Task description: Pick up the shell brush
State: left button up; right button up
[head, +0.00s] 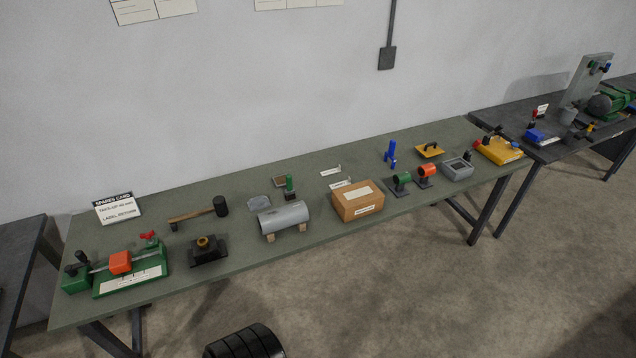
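No item is clearly labelled as the shell brush. The likeliest is a small upright thing with a green handle and a dark base (290,187). It stands on the green-grey bench top (335,237), just behind a grey cylindrical shell (284,217) that hides part of its surroundings. Its bristles are too small to make out. The shell lies on its side on small wooden blocks. A yellow plate with a dark handle (430,150) lies farther right near the back edge. Neither of my grippers is in the head view.
A cardboard box (358,203) stands right of the shell. A mallet (201,213), a dark bearing block (208,250) and a green fixture (130,270) are left. A black ribbed object (245,343) shows at the bottom edge. Bench top between items is clear.

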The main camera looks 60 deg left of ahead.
aim_at(290, 192)
jog(key=i, duration=1.75)
jog(key=u, duration=3.4)
